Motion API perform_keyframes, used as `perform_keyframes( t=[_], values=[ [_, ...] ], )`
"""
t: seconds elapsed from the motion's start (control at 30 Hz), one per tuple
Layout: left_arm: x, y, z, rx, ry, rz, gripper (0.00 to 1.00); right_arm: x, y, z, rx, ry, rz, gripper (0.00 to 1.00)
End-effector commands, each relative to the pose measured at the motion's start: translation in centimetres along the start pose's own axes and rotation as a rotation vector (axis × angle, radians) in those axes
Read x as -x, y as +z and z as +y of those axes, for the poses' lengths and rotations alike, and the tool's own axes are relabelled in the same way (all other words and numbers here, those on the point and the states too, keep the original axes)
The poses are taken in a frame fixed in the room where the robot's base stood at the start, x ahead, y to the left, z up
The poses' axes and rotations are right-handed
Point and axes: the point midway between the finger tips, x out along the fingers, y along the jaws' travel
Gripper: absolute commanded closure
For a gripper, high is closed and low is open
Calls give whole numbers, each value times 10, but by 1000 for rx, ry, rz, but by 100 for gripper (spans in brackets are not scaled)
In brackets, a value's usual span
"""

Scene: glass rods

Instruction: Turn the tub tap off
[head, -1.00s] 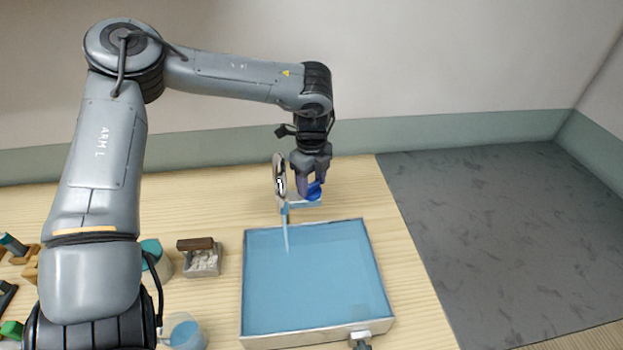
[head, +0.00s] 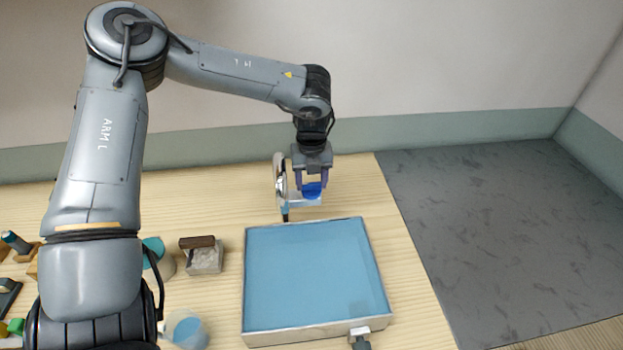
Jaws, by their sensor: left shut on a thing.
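The tub (head: 290,336) is a square basin full of blue water on the wooden table. The tap's curved metal spout (head: 279,178) stands behind its back edge, and no stream falls from it. The tap's blue handle (head: 312,190) is at the right of the spout. My left gripper (head: 312,186) points down over the handle and is shut on it, with a finger on each side. My right gripper is not in view.
Left of the tub are a small box of white pieces (head: 205,260), a teal-lidded jar (head: 153,248) and a cup of blue liquid (head: 187,331). A dark outlet fitting (head: 361,340) sits at the tub's front right. Table right of the tub is clear.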

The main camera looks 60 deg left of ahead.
Motion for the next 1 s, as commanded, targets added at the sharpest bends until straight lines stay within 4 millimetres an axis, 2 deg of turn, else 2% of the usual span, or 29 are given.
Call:
perform_keyframes(
  t=[0.47, 0.5, 0.63, 1.0],
  values=[
    [1, 0, -1, -15, -1, 0, 74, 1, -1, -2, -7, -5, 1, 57],
    [1, 0, 0, -15, -1, 0, 38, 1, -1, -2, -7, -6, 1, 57],
    [1, 0, 0, -13, -1, 0, 19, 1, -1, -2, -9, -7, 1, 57],
    [4, 0, 0, -12, -1, -1, 19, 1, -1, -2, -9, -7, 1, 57]
  ],
)
